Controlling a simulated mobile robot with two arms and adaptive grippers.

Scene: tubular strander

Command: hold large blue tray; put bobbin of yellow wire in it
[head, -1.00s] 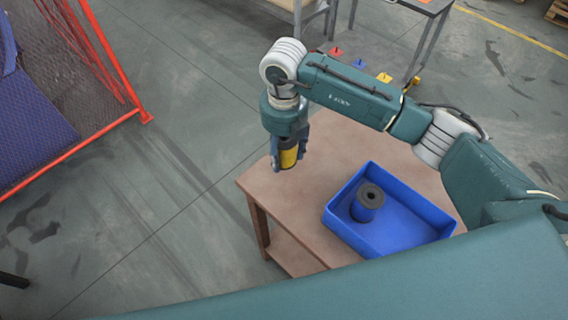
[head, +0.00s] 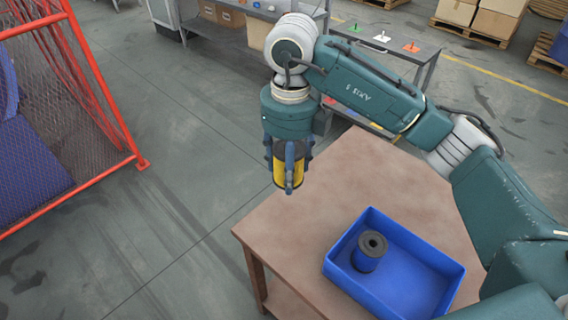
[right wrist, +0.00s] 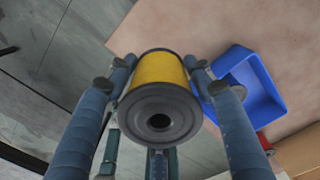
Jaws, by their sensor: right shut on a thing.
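The large blue tray (head: 440,264) sits on the brown table, and part of it shows in the right wrist view (right wrist: 262,92). A bobbin with dark flanges and blue winding (head: 366,258) stands upright in its left part. My right gripper (head: 289,184) is shut on the bobbin of yellow wire (right wrist: 158,72), which also shows between the fingers in the head view (head: 279,172). It holds the bobbin in the air near the table's far left corner, to the upper left of the tray and apart from it. My left gripper is not in view.
The brown table (head: 330,205) has bare room left of and behind the tray. A grey stand (head: 400,52) with small coloured pieces is behind. A red-framed mesh guard (head: 70,110) stands at the left. Boxes on pallets (head: 482,18) are far back.

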